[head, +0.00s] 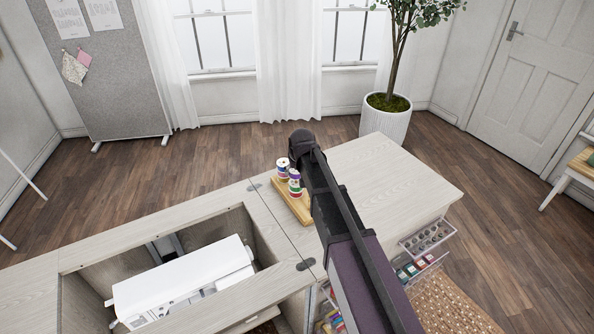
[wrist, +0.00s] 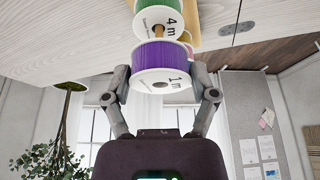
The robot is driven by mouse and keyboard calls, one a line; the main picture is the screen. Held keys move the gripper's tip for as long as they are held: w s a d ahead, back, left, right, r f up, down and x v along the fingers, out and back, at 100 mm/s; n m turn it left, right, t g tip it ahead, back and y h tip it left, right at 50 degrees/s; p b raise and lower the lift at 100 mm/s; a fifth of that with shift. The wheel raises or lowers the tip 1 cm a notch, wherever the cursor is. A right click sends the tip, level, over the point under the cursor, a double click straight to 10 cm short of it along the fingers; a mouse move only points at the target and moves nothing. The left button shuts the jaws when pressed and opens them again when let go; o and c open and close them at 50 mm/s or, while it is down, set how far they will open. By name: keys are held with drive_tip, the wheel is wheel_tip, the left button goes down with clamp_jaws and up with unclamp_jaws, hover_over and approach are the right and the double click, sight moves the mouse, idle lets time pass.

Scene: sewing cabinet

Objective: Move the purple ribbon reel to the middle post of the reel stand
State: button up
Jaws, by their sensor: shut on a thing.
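The purple ribbon reel (wrist: 163,60) is a purple spool with white flanges, one marked "1 m". My gripper (wrist: 163,75) is shut on it, one finger on each side, and holds it upright. It also shows in the head view (head: 295,174), just above a green reel (head: 295,188). In the upside-down wrist view the green reel (wrist: 156,20), marked "4 m", sits on a wooden post whose tip points at the purple reel. The wooden reel stand (head: 297,211) lies on the cabinet top. Another white-flanged reel (head: 282,165) is at its left. My arm hides the stand's right side.
A white sewing machine (head: 185,285) sits in the cabinet's well at the left. The right cabinet top (head: 400,180) is bare. Open drawers (head: 425,240) with spools stick out at the right. A potted tree (head: 386,118) stands behind.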

drive_tip(key=shift+f+b, duration=1.05)
drive_tip(key=shift+f, duration=0.05)
idle(0.4)
drive_tip(key=o, duration=0.9)
drive_tip(key=shift+c, duration=0.2)
drive_tip(key=shift+s+r, duration=0.1)
